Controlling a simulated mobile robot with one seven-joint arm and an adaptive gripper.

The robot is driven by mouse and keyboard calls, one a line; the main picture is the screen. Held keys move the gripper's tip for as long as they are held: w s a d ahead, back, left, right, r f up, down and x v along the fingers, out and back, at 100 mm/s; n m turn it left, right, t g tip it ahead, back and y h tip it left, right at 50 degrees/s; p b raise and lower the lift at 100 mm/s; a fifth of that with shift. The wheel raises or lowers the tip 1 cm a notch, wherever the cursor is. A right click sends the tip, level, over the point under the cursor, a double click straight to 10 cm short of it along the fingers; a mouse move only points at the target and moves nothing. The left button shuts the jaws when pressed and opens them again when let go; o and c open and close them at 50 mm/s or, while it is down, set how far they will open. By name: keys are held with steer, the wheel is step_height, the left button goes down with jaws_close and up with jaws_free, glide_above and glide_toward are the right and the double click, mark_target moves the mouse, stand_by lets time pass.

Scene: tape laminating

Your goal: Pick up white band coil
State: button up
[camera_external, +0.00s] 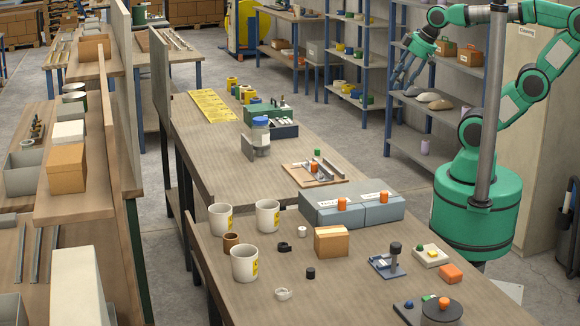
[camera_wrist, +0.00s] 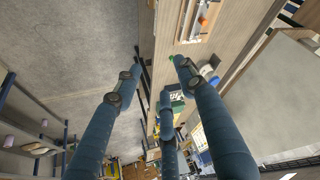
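A small white band coil (camera_external: 283,294) lies on the near wooden table, toward its front left, in the external view. A black coil (camera_external: 284,247) lies behind it, and a small white cylinder (camera_external: 302,231) stands further back. My gripper (camera_external: 403,72) is raised at the upper right by the shelving, far from the white coil. In the wrist view its blue fingers (camera_wrist: 155,82) are spread apart with nothing between them. I cannot make out the white coil in the wrist view.
White mugs (camera_external: 244,263) stand left of the coil, with a black cylinder (camera_external: 310,273) to its right. A cardboard box (camera_external: 331,241) and grey-blue cases (camera_external: 378,208) sit behind. A dark round stand (camera_external: 441,311) is at front right. The table around the coil is mostly clear.

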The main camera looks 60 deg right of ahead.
steer(key=shift+o, duration=1.3)
